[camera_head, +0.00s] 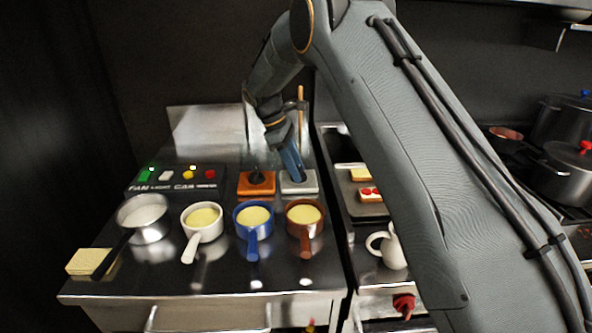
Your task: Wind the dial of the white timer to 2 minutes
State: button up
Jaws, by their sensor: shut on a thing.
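The white timer (309,187) is a pale square block at the back of the steel counter, right of an orange timer (258,188) with a dark knob on top. My gripper (296,176) reaches down from above with its blue fingers at the top of the white timer. It is shut on the timer's dial. The fingers hide most of the dial, and its pointer and markings cannot be read.
A black button panel (176,180) stands left of the timers. In front are a steel pan (144,218) and white (202,222), blue (253,222) and brown (304,220) pots. A wooden handle (300,95) rises behind my gripper.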

jog(key=shift+w+d+f+m+g+y+b, duration=0.15)
jog(key=shift+m+g+b, duration=0.35)
jog(key=shift+m, duration=0.55)
jog(key=shift+s+a+r+m+g+y+b, duration=0.15)
jog(key=shift+m+g+b, duration=0.15)
jog(key=shift+m+b, duration=0.6)
jog(key=shift+w+d+f+m, duration=0.1)
jog(key=shift+m, duration=0.25)
jog(key=o, duration=1.1)
jog(key=shift+c, duration=0.2)
jog(key=b+v, duration=0.2)
jog(key=v, duration=0.6)
jog(key=shift+c, duration=0.2)
